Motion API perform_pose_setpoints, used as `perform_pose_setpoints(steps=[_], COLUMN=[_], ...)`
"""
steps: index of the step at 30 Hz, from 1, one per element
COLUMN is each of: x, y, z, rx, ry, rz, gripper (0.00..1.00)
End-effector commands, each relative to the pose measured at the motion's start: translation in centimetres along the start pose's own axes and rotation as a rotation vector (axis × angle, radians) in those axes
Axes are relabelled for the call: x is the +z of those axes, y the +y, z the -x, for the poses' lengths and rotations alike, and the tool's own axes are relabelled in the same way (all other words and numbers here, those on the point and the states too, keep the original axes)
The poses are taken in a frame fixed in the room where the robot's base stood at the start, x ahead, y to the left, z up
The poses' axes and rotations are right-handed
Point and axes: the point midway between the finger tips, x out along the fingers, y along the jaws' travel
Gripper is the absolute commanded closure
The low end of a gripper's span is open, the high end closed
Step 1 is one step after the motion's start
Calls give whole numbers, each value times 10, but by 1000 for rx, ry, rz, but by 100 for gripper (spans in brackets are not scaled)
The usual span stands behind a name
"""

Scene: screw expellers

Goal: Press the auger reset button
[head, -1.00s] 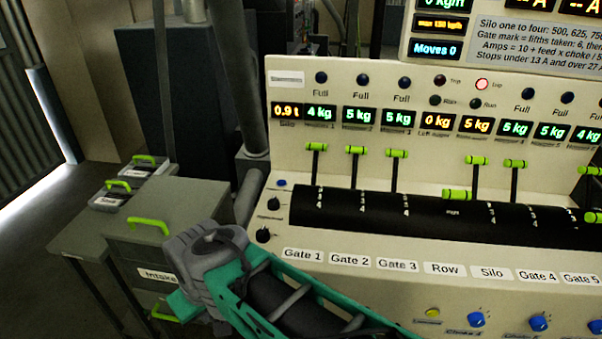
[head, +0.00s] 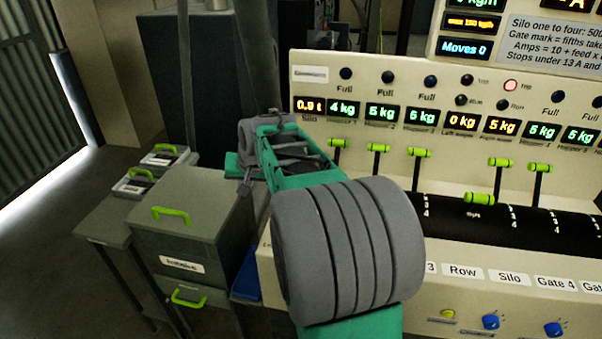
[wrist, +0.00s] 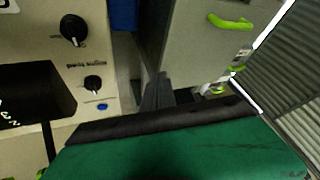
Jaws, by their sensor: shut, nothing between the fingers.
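No button's label reads clearly as auger reset. A small round yellow button (head: 447,313) sits on the lower front strip of the cream console (head: 322,58), with a small unreadable label under it. A small blue button (wrist: 102,107) shows on the console's end in the wrist view, beside two black knobs (wrist: 73,30). My gripper (wrist: 158,78) shows there as dark, shut, empty fingers, pointing along the gap between console and grey cabinet, apart from both buttons. In the head view my arm hides the console's left end, and I cannot make out the fingers.
A grey drawer cabinet (head: 190,238) with green handles stands left of the console. A blue bin (head: 247,277) sits between them. Green-handled levers (head: 419,153) stand over a black curved panel (head: 455,228). Open floor lies at far left.

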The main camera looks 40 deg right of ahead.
Motion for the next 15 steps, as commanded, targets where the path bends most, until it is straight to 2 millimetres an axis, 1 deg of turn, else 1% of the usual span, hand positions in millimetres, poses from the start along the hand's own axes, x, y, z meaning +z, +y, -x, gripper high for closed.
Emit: perform_pose_setpoints(steps=[1,2,3,5,6,9,10,12,15], x=[-30,-46,-67,-96,-112,-141,-147,-157,-164], y=[21,34,52,81,100,143,153,170,182], z=[-7,-12,-17,-25,-28,-36,-37,-39,-40], rx=[1,-1,-6,-14,-19,-32,-35,-42,-47], ry=[29,51,81,124,152,211,224,250,268], rz=[-68,-108,-161,-235,-281,-374,-396,-430,-455], gripper=[100,100,100,100,100,100,100,100,100])
